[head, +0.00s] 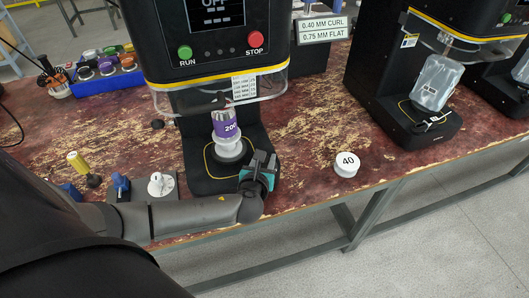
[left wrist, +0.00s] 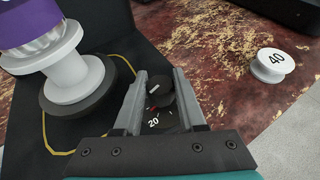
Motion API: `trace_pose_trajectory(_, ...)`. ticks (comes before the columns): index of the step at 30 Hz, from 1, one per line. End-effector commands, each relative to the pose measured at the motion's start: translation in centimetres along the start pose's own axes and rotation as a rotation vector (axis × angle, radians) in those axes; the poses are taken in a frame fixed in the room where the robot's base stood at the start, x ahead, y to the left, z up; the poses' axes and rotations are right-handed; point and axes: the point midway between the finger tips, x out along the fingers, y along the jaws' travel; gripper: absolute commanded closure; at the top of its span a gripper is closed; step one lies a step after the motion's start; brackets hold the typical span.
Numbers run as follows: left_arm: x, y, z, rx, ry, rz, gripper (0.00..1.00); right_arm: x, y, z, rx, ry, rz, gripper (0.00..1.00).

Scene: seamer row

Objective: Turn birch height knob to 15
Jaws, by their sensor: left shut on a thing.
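The height knob (left wrist: 157,88) is a small black knob with a red mark, seen in the left wrist view. It stands over a dark dial (left wrist: 158,122) that shows the number 20; the rest of the scale is hidden. My left gripper (head: 262,160) is at the front right corner of the middle machine's base (head: 213,182). In the left wrist view my left gripper (left wrist: 162,82) has its fingers on either side of the knob, shut on it. In the head view the gripper hides the knob. My right gripper is not in view.
A can with a purple 200 label (head: 226,124) stands on a white chuck (head: 229,147) beside my gripper. A white disc marked 40 (head: 347,164) lies on the worn table (head: 305,135) to the right. The machine screen (head: 215,8) reads OFF.

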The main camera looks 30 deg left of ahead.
Motion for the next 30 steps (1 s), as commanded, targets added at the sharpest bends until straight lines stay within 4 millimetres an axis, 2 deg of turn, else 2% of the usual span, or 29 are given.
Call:
trace_pose_trajectory(1, -0.2, -0.3, 0.2, -0.022, 0.005, 0.040, 1.00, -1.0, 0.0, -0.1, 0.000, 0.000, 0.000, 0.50)
trace_pose_trajectory(6, -0.2, -0.3, 0.2, -0.083, 0.004, 0.191, 1.00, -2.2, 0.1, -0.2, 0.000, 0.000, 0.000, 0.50)
trace_pose_trajectory(14, -0.1, -0.3, 0.0, -0.177, 0.003, 0.420, 1.00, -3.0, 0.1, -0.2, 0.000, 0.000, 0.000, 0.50)
trace_pose_trajectory(23, 0.1, -0.3, -0.1, -0.285, 0.002, 0.682, 1.00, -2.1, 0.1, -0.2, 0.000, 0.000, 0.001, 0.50)
trace_pose_trajectory(30, 0.2, -0.2, -0.3, -0.368, 0.000, 0.884, 1.00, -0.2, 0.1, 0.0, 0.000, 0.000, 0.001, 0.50)
